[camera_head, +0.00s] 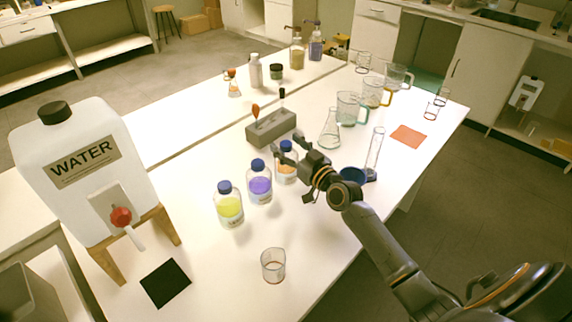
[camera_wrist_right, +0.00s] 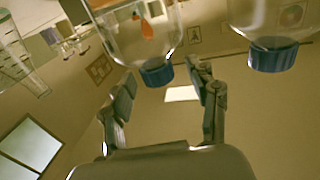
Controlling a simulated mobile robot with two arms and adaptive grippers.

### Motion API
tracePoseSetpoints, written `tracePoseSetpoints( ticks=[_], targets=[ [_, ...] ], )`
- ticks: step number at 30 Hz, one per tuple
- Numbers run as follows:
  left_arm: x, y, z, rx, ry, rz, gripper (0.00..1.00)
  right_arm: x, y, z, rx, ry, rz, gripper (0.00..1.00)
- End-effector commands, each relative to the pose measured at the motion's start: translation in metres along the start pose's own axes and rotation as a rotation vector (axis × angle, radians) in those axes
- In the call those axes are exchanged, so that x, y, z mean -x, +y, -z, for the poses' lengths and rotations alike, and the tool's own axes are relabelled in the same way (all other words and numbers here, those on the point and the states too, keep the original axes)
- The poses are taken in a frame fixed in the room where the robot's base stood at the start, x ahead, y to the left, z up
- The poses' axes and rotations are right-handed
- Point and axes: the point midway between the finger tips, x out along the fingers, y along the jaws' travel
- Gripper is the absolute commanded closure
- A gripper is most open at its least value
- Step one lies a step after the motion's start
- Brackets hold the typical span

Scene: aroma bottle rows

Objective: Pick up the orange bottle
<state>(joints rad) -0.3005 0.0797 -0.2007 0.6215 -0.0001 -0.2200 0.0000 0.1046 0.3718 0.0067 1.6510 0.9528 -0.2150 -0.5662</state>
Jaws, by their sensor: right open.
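The orange bottle (camera_head: 286,174) is a clear bottle with orange contents and a blue cap, upright on the white table at the right end of a row of three. A purple bottle (camera_head: 260,188) and a yellow bottle (camera_head: 229,209) stand to its left. My right gripper (camera_head: 286,151) is open at the orange bottle's upper part, and its fingers partly hide it. In the right wrist view, which looks upside down, a clear bottle with a blue cap (camera_wrist_right: 157,73) shows above the open fingers (camera_wrist_right: 165,85). I cannot tell whether they touch it. My left gripper is not in view.
A grey rack (camera_head: 271,128) stands behind the bottles. A conical flask (camera_head: 330,131), a measuring cylinder (camera_head: 374,155) and a blue dish (camera_head: 352,175) are near my right arm. A small beaker (camera_head: 273,265) stands in front. A water container (camera_head: 85,175) is at left.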

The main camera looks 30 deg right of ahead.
Motion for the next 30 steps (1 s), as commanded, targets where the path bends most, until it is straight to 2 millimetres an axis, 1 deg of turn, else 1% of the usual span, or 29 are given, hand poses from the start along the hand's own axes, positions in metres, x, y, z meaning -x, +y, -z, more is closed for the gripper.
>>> tracePoseSetpoints(
  ticks=[1,3,11,12,14,15,17,18,20,30],
  targets=[
    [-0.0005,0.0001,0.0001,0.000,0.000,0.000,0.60,-0.0063,0.0003,-0.0009,-0.001,0.000,-0.001,0.40],
    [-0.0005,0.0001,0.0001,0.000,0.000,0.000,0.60,-0.0116,0.0003,-0.0007,-0.001,0.000,-0.001,0.40],
    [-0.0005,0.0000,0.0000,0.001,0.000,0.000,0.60,-0.0135,0.0002,-0.0015,0.000,-0.001,-0.001,0.40],
    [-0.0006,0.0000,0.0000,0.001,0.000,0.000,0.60,-0.0135,0.0002,-0.0015,0.000,-0.001,-0.001,0.49],
    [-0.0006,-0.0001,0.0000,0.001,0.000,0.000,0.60,-0.0134,0.0003,-0.0015,0.000,-0.001,-0.001,0.61],
    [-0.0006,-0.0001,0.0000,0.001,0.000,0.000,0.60,-0.0134,0.0003,-0.0015,0.001,-0.001,-0.001,0.69],
    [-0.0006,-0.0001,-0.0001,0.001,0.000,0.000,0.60,-0.0134,0.0003,-0.0014,0.001,-0.001,-0.001,0.81],
    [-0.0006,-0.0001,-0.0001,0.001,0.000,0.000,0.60,-0.0133,0.0003,-0.0014,0.001,-0.001,-0.001,0.89],
    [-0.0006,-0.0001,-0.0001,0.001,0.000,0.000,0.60,-0.0133,0.0003,-0.0014,0.001,-0.001,-0.001,1.00],
    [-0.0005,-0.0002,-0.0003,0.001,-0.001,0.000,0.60,-0.0135,0.0005,0.0004,0.001,0.002,-0.001,1.00]
  ],
)
